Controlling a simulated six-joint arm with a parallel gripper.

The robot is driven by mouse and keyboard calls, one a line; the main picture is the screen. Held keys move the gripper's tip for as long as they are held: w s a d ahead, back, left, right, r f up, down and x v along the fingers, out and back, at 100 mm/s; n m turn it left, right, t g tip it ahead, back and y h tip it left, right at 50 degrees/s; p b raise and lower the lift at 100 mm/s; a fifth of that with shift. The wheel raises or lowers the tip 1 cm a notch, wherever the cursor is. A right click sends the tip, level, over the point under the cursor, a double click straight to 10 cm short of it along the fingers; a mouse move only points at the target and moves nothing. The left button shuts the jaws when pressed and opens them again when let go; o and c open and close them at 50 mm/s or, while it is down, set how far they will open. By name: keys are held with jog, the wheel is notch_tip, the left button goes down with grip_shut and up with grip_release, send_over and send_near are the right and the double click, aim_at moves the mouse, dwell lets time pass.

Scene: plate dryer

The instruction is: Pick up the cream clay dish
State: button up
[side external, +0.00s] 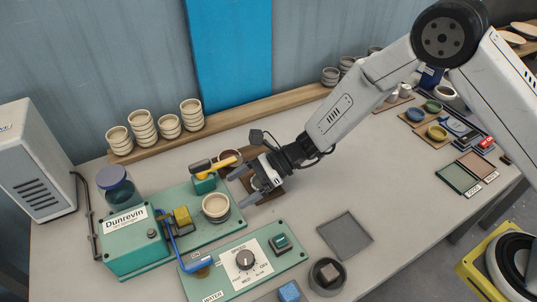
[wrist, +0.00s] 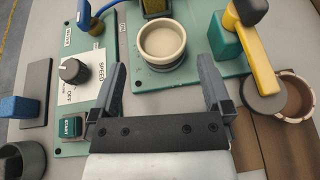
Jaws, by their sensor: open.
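The cream clay dish (side external: 215,205) sits upright on a round dark disc on the green machine base. In the wrist view the dish (wrist: 162,42) is at top centre, beyond my fingertips and roughly between their lines. My gripper (side external: 250,188) is open and empty, to the right of the dish and slightly above it in the side view. In the wrist view my gripper (wrist: 160,75) shows both fingers apart, with the disc's edge visible between them. The fingers look clear of the dish.
A yellow-handled lever (side external: 218,164) on a green post stands behind the dish. A control panel (side external: 215,272) lies in front. A brown bowl (wrist: 292,97) is right in the wrist view. Stacked cups (side external: 143,126) line the back shelf.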

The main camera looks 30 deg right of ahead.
aim_at(205, 209)
jog(key=shift+x, duration=3.55)
jog(key=shift+d+f, duration=0.1)
jog(key=shift+f, duration=0.05)
jog(key=c, duration=1.1)
jog(key=shift+r, duration=0.2)
